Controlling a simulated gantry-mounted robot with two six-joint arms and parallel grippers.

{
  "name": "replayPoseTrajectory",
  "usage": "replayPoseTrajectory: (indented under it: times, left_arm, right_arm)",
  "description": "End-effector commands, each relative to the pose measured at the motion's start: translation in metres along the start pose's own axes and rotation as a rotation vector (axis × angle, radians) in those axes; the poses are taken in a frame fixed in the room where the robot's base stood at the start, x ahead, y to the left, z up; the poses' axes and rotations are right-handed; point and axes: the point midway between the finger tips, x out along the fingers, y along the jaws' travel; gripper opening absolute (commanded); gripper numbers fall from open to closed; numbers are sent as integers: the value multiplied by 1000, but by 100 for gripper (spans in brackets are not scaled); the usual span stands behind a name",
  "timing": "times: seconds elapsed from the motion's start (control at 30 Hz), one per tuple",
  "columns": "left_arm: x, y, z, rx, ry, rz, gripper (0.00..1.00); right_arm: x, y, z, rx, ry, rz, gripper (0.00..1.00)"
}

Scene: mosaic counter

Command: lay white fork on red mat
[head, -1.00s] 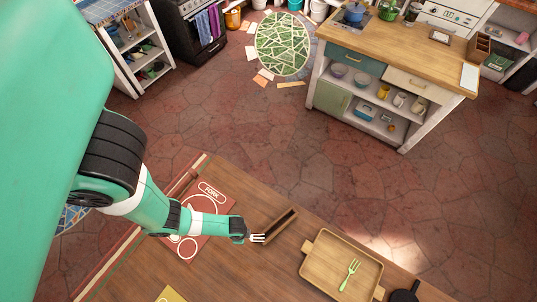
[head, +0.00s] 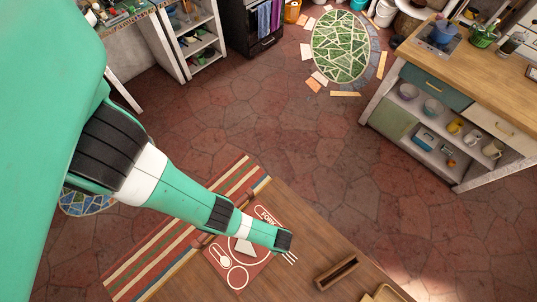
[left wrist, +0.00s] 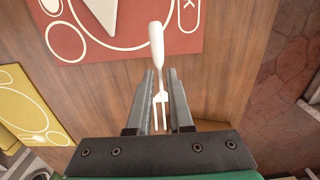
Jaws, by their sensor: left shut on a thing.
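My left gripper (left wrist: 161,80) is shut on the white fork (left wrist: 156,42) in the left wrist view. The handle points away toward the red mat, and the tines lie back between the fingers. In the head view only the tines (head: 291,257) show beyond my gripper (head: 284,245), near the mat's right edge. The red mat (head: 233,283) has a printed fork label, spoon outline and circles, and is partly covered by my arm. It also shows at the upper left of the wrist view (left wrist: 180,42). The fork's height above the table is hard to tell. My right gripper is out of view.
A white triangular piece (head: 243,246) lies on the red mat. A yellow mat (left wrist: 28,118) lies left in the wrist view. Bare wood lies between mat and box.

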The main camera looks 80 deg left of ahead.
Motion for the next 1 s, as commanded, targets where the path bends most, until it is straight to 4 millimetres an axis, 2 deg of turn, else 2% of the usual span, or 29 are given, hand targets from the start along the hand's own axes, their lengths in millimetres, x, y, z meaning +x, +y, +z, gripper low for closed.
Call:
replayPoseTrajectory:
  times: [0.13, 0.23, 0.5, 0.57, 0.63, 0.73, 1.0]
  left_arm:
    - [3, 0, 4, 3, -3, 2, 0]
    - [12, -7, 18, -2, -4, 2, 0]
    - [49, -43, 85, -10, -3, 2, 0]
    - [71, -49, 94, -6, -3, 2, 0]
    - [84, -55, 105, -5, -3, 1, 0]
    - [95, -61, 115, -2, -2, 1, 0]
    - [100, -65, 123, 2, -2, 1, 0]
  right_arm:
    - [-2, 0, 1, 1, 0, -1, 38]
    - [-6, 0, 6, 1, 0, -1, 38]
    - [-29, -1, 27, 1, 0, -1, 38]
    - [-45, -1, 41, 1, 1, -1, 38]
    - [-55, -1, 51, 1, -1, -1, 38]
    - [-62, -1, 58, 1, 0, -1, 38]
    - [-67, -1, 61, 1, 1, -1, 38]
